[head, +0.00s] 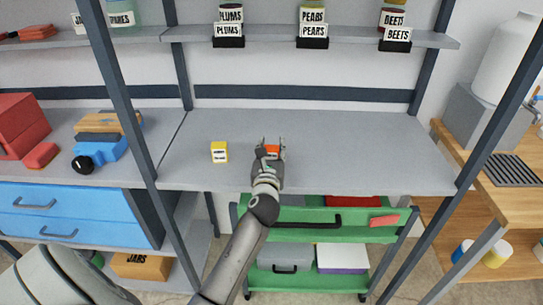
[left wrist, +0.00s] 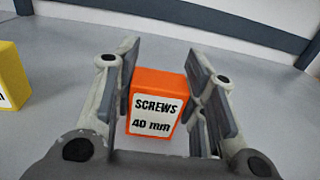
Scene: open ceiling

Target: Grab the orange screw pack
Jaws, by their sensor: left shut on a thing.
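The orange screw pack (left wrist: 163,82) is a small box with a white label reading "SCREWS 40 mm". It stands upright on the grey shelf (head: 330,165) and sits between the fingers of my left gripper (left wrist: 165,90), which is shut on it. In the head view the orange pack (head: 271,149) shows only in part, as my left gripper (head: 271,146) covers much of it. My right gripper is not in view.
A yellow box (head: 220,152) stands on the shelf to the left, also in the left wrist view (left wrist: 10,80). Dark shelf posts frame both sides. Labelled jars (head: 312,20) line the upper shelf. A green cart (head: 320,228) stands below. The shelf's right part is clear.

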